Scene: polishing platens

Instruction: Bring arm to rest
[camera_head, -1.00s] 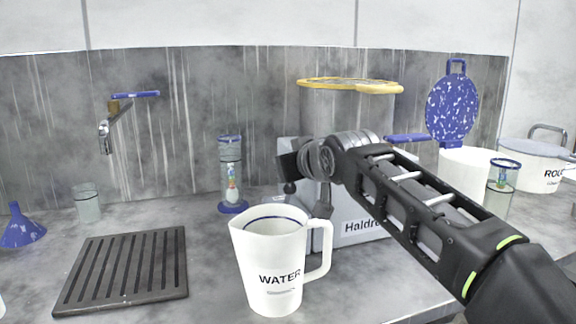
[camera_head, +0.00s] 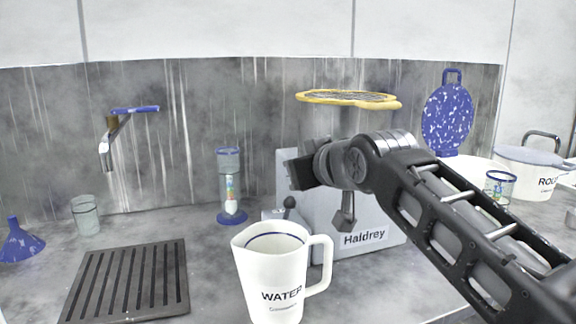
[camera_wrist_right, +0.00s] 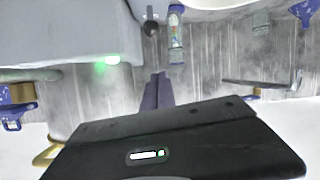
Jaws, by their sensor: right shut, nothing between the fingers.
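My right arm reaches in from the right in the head view, over the counter. Its dark gripper end (camera_head: 300,170) is in front of the grey machine labelled Haldrey (camera_head: 388,228), above and behind the white WATER jug (camera_head: 272,262). Its fingertips cannot be made out there. In the right wrist view, the two slim fingers of my right gripper (camera_wrist_right: 157,80) lie together, with nothing between them. The grey machine (camera_wrist_right: 60,30) is close by at upper left, with a green light. My left gripper is in neither view.
A blue-based tube (camera_head: 229,185) stands left of the machine. A tap (camera_head: 107,150), a glass (camera_head: 86,215), a blue funnel (camera_head: 20,242) and a slatted drip tray (camera_head: 75,305) are at left. A lidded pot (camera_head: 530,175) and a small glass (camera_head: 499,188) are at right.

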